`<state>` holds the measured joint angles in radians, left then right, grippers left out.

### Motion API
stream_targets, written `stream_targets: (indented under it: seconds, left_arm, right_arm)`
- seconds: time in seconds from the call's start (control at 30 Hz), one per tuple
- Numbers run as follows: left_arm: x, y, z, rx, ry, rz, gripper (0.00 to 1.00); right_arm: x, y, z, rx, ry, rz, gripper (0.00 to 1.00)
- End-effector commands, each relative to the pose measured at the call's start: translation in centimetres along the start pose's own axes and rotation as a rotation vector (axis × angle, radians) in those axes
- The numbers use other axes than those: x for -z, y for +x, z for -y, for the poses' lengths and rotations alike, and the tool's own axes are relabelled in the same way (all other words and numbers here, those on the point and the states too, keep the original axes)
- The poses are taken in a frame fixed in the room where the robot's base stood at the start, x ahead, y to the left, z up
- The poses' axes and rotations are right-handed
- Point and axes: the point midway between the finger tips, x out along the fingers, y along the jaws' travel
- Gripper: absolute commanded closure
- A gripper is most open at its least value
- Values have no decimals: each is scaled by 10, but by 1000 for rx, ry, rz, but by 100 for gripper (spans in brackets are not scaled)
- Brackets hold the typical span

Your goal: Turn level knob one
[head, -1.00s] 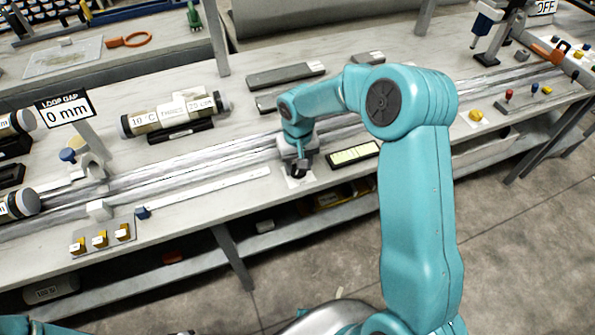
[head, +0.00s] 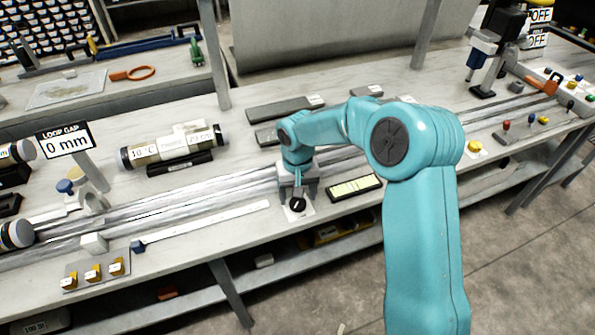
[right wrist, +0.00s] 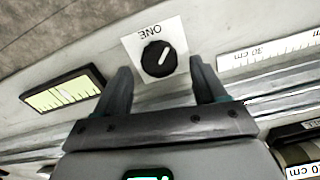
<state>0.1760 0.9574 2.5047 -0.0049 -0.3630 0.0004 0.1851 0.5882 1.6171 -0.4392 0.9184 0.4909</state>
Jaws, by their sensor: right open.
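Level knob one is a black round knob (head: 297,204) with a pale pointer line, on a white plate at the bench's front edge. In the right wrist view the knob (right wrist: 158,59) sits under the label "ONE", ahead of the fingertips and midway between them. My right gripper (head: 298,190) is just behind the knob, open and empty; its two fingers also show apart in the right wrist view (right wrist: 160,75). The fingers do not appear to touch the knob. A level vial with yellow-green face (head: 355,187) lies right of the knob. My left gripper is not in view.
Metal rails (head: 190,200) run along the bench behind the knob. A white ruler (head: 205,229) lies to the left. A labelled core tube (head: 175,147) rests on a black cradle. Yellow-tagged blocks (head: 93,272) stand front left. A "LOOP GAP 0 mm" sign (head: 65,140) stands at left.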

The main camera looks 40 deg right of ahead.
Motion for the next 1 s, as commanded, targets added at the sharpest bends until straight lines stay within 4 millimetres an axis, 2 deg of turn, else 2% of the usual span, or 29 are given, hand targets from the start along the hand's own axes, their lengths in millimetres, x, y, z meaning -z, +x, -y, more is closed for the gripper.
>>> stream_targets:
  seconds: [0.3, 0.5, 0.7, 1.0]
  left_arm:
    - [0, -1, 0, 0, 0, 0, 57]
    - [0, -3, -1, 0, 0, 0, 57]
    - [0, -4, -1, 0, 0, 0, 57]
    - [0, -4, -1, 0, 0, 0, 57]
  right_arm:
    - [1, -85, 0, 3, 2, -8, 29]
    - [0, -126, 0, 3, 1, -4, 29]
    - [0, -144, 0, 2, 1, -2, 29]
    - [0, -146, 0, 2, 2, -2, 29]
